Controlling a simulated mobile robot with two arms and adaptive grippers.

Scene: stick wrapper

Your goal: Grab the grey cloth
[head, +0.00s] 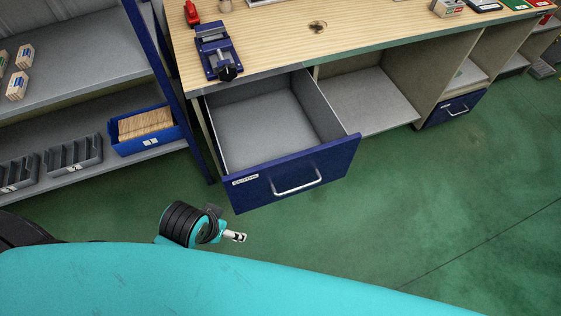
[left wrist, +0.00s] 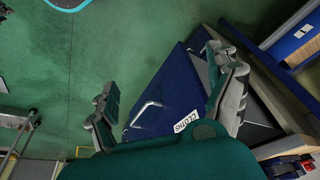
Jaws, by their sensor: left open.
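I cannot make out a grey cloth in either view. A blue-fronted drawer (head: 332,164) under the workbench is pulled open. Its grey inside looks bare in the head view. Its label reads CLOTHS in the left wrist view, where the drawer front (left wrist: 172,88) and handle lie beyond my fingers. My left gripper (left wrist: 160,66) is open, with nothing seen between its spread fingers. In the head view, part of a wrist of mine shows below the drawer front, and I cannot make out gripper fingers there. My right gripper is not in view.
A wooden workbench (head: 370,27) with a blue vise (head: 217,50) stands above the drawer. Grey shelves to the left hold a blue bin (head: 118,138) and small boxes. A blue post (head: 160,80) rises between shelves and bench. The green floor at right is clear.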

